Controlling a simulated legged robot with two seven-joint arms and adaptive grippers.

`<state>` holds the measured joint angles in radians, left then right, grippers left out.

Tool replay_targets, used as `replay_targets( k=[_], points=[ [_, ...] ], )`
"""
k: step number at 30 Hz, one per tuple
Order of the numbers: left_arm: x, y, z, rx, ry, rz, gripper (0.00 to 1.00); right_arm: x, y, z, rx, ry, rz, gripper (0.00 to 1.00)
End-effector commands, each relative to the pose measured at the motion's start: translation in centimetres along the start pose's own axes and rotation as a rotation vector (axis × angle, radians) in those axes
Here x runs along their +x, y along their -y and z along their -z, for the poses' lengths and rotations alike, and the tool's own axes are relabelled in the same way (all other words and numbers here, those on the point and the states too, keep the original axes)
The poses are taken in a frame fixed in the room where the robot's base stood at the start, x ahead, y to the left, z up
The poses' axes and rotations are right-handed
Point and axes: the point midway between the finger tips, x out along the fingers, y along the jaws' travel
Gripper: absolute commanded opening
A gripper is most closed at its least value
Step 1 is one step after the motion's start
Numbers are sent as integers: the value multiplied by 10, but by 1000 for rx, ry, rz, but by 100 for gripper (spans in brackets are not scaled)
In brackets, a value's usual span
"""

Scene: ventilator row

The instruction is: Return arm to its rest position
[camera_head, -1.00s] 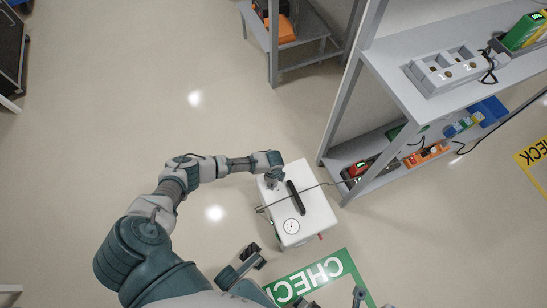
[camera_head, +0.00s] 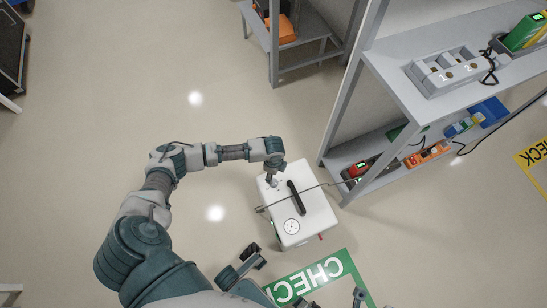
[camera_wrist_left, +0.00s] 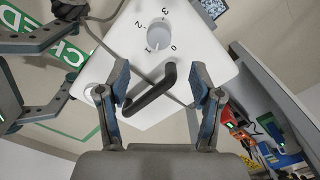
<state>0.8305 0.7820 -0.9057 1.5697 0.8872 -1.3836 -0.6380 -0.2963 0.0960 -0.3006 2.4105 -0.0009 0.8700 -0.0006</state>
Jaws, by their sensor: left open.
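The white ventilator box (camera_head: 311,214) stands on the floor, with a black handle (camera_head: 296,198) and a round dial (camera_head: 292,227) on top. My left gripper (camera_head: 273,182) hangs over the box's far left part, beside the handle in the head view. In the left wrist view the left gripper (camera_wrist_left: 161,88) is open, its fingers apart, with the black handle (camera_wrist_left: 150,92) showing beyond and between them; nothing is held. The numbered dial (camera_wrist_left: 158,35) is clear of the fingers.
A thin cable (camera_head: 325,185) runs across the box to the grey shelf (camera_head: 400,85) at the right. The shelf holds a socket block (camera_head: 440,72) and coloured items. A green CHECK floor marking (camera_head: 345,265) lies in front of the box. Floor left of the box is clear.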

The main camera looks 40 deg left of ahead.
Motion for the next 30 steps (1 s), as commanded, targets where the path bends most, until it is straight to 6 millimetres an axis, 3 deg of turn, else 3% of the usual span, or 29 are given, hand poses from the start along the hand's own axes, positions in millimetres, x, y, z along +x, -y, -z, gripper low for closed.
replay_targets(
  k=[6, 23, 26, 29, 30],
  points=[
    [-18, 0, 0, -1, 0, -2, 66, 0, 0, 0, 0, 1, 0, 0],
    [-18, -1, 0, 0, -2, -1, 66, 0, 0, -3, 0, 3, 0, 0],
    [-14, -4, 15, 4, -45, 21, 66, 0, 0, 0, 0, 0, -1, 0],
    [-8, -15, 59, 5, -181, 83, 66, 0, 0, 0, 0, 1, 0, 0],
    [-7, -22, 86, 2, -269, 120, 66, 0, 0, 0, 0, 1, 0, 0]
  ],
)
